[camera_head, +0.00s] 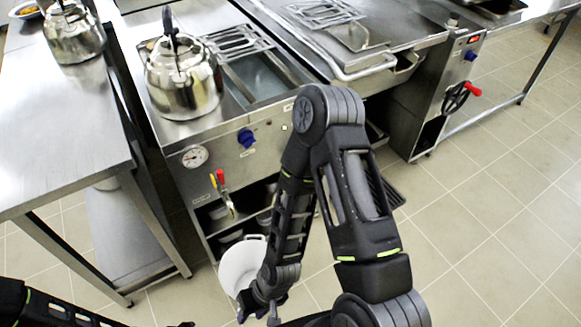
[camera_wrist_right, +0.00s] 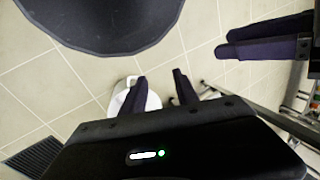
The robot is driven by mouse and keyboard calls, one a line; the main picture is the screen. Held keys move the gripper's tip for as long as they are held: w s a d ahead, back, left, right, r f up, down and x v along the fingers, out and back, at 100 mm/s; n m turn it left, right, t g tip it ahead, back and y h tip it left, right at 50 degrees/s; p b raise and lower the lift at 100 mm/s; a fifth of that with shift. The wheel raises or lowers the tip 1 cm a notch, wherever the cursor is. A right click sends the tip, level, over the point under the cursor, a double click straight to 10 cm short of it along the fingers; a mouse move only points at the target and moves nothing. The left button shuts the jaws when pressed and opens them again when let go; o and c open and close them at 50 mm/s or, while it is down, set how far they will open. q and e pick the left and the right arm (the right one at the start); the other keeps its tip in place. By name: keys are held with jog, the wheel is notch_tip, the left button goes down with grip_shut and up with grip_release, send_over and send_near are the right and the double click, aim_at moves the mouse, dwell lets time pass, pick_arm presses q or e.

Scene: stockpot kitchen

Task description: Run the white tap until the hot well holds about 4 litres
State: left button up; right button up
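The open rectangular well (camera_head: 262,82) is set in the steel counter, behind my right arm; its water level cannot be read. I cannot make out a white tap. A tap with red and orange levers (camera_head: 220,180) and a spout is on the unit's front. My right gripper (camera_head: 262,306) is low beside a white bucket (camera_head: 238,266). In the right wrist view its fingers (camera_wrist_right: 160,80) are apart, with the bucket (camera_wrist_right: 152,100) below and behind them. My left gripper (camera_head: 185,324) barely shows at the bottom edge; its fingers (camera_wrist_right: 268,37) appear close together in the wrist view.
A steel kettle (camera_head: 182,82) stands on the unit beside the well, and another (camera_head: 74,32) on the left table (camera_head: 50,130). The front has a gauge (camera_head: 194,156) and a blue knob (camera_head: 246,138). A red-handled wheel (camera_head: 457,97) is farther right. Tiled floor (camera_head: 500,215) at right is clear.

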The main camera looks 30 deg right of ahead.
jog(key=shift+a, duration=0.1)
jog(key=shift+o, duration=0.2)
jog(key=shift+o, duration=0.8)
jog(key=shift+w, duration=0.1)
jog(key=shift+o, duration=0.2)
jog(key=w+d+r+t, duration=0.2)
jog(key=w+d, duration=0.3)
jog(key=w, duration=0.6)
jog(key=shift+w+d+t+b, duration=0.2)
jog(key=shift+d+t+b, duration=0.15)
jog(key=shift+t, duration=0.55)
jog(key=w+d+r+t+h, duration=0.1)
jog(key=w+d+r, duration=0.3)
jog(key=d, duration=0.6)
jog(key=w+d+r+n+t+h+b, duration=0.1)
jog(key=w+d+r+t+h, duration=0.1)
jog(key=d, duration=0.8)
jog(key=w+d+r+t+h, duration=0.1)
jog(key=w+d+r+t, duration=0.2)
jog(key=w+d+r, duration=0.3)
jog(key=d, duration=0.4)
jog(key=shift+w+r+n+t+b, duration=0.3)
jog(key=shift+w+r+t, duration=0.05)
jog(key=shift+w+t, duration=0.05)
